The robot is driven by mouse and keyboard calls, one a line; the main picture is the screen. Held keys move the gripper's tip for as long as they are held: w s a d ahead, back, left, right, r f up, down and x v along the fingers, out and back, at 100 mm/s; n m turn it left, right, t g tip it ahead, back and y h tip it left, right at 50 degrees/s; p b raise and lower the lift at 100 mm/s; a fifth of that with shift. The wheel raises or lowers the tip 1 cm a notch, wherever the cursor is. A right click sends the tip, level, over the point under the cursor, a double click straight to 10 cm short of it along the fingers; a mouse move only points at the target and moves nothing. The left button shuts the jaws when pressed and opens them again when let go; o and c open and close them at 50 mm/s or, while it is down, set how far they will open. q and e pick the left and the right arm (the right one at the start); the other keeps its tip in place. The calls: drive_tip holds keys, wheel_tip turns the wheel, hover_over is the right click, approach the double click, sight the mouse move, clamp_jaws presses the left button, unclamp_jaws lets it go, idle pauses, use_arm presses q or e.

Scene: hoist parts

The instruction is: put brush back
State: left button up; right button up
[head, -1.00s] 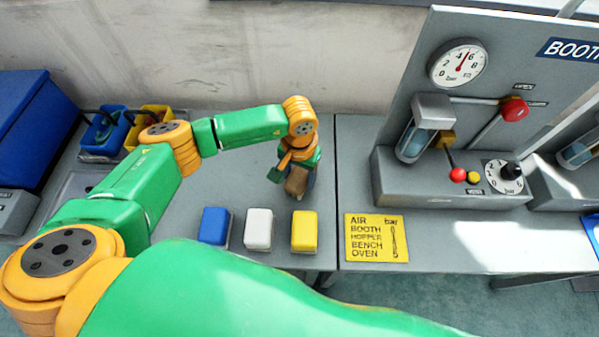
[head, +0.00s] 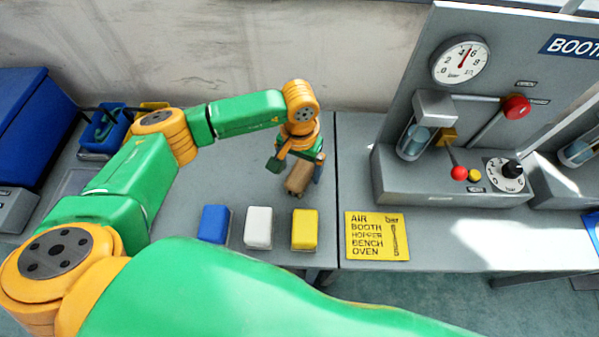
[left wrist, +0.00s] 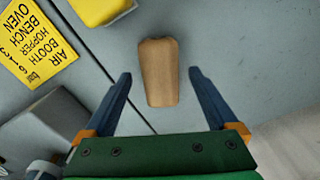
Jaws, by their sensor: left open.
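A tan wooden block-shaped piece (head: 299,178), which looks like the brush or its handle, is at the grey bench below my left gripper. No bristles can be made out. In the left wrist view the wooden piece (left wrist: 158,72) lies between the two blue fingers, with a gap on each side. My left gripper (left wrist: 160,76) is open and its fingers straddle the piece without visible contact. In the head view the left gripper (head: 300,160) points down over the bench, and its wrist partly hides the piece. My right gripper is not in view.
Blue (head: 214,224), white (head: 258,228) and yellow (head: 305,230) blocks stand in front of the gripper. A yellow label plate (head: 377,237) lies to their right. A gauge panel (head: 440,185) with red-knobbed levers stands at right. Blue and yellow bins (head: 104,132) stand at back left.

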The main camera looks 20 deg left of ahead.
sight(299, 174)
use_arm(q)
wheel_tip(299, 174, up, 9)
drive_tip(key=b, duration=0.1)
drive_tip(key=shift+r+b, duration=0.15)
drive_tip(key=shift+b, duration=0.15)
